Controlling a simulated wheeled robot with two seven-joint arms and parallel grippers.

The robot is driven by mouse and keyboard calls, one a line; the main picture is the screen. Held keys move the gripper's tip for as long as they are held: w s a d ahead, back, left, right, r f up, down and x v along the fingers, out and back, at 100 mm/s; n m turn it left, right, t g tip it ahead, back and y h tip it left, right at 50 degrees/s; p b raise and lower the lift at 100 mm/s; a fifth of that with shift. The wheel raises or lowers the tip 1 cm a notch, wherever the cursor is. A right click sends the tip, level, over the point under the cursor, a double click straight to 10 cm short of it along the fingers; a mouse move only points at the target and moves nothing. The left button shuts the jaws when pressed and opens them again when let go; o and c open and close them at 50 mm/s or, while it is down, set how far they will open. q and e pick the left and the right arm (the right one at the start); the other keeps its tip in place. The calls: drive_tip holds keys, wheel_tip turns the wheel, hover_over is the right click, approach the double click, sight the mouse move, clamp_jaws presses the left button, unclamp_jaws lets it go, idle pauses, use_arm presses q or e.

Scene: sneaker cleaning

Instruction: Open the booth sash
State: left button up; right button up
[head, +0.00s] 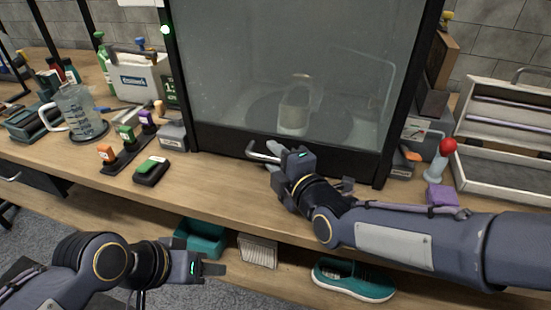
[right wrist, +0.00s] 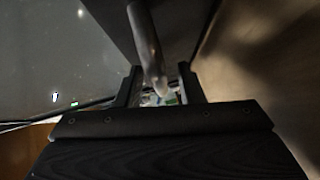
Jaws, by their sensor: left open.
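The booth sash (head: 235,60) is a clear pane in a black frame, down at the booth's front. Its metal handle bar (head: 262,154) sticks out low on the front. My right gripper (head: 279,157) is at the handle's right end. In the right wrist view the handle (right wrist: 147,45) runs between the two fingers of the right gripper (right wrist: 160,85), with a gap on its right side, so the fingers look open around it. Contact with the left finger cannot be told. My left gripper (head: 218,269) is open and empty, low in front of the bench.
A sneaker (head: 352,281) and a teal bin (head: 200,238) are on the lower shelf. A water jug (head: 80,112), brushes and small blocks stand left of the booth. A red-knobbed lever (head: 441,160), purple block (head: 442,195) and open toolbox (head: 505,125) are at right.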

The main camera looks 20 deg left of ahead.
clamp_jaws()
idle(0.3)
wheel_tip(320, 180, up, 34)
drive_tip(key=p, duration=2.5)
drive_tip(key=shift+w+f, duration=0.1)
unclamp_jaws()
